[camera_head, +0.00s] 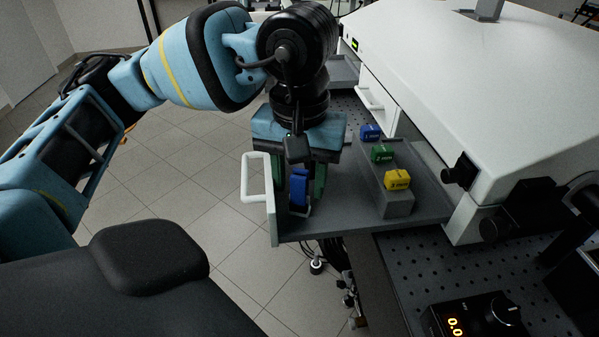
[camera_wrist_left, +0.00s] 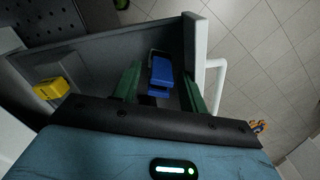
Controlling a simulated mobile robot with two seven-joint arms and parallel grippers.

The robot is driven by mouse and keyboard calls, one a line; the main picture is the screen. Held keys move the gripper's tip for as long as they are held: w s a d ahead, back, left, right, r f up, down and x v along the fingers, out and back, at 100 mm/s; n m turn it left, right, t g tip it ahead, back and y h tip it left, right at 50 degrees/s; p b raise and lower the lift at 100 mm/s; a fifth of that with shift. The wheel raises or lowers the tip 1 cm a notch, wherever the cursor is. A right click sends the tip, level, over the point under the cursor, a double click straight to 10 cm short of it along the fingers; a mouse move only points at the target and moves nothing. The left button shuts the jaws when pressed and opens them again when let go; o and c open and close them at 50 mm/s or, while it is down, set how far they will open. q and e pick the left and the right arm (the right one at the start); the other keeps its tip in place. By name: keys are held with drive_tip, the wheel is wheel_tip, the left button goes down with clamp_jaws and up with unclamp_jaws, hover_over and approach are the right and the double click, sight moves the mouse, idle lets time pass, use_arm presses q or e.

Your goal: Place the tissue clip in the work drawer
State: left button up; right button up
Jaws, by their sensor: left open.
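The open work drawer (camera_head: 345,205) is a grey tray with a white handle (camera_head: 258,178) on its front. A blue object with a pale wire loop (camera_head: 299,188), seemingly the tissue clip, is inside the drawer near its front; it also shows in the left wrist view (camera_wrist_left: 161,75). My left gripper (camera_head: 304,192) points down into the drawer. Its green fingers stand open on either side of the blue object, with gaps visible in the wrist view. Whether the object rests fully on the drawer floor is hard to tell. My right gripper is not in view.
A grey stepped block (camera_head: 400,205) in the drawer carries a blue (camera_head: 370,132), a green (camera_head: 382,152) and a yellow labelled piece (camera_head: 397,180). A white housing (camera_head: 480,90) stands to the right. A black control box (camera_head: 478,315) sits on the perforated bench.

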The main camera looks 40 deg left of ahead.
use_arm(q)
drive_tip(key=shift+r, duration=0.3)
wheel_tip(320, 180, up, 12)
drive_tip(key=p, duration=0.2)
drive_tip(key=shift+f, duration=0.1)
idle(0.7)
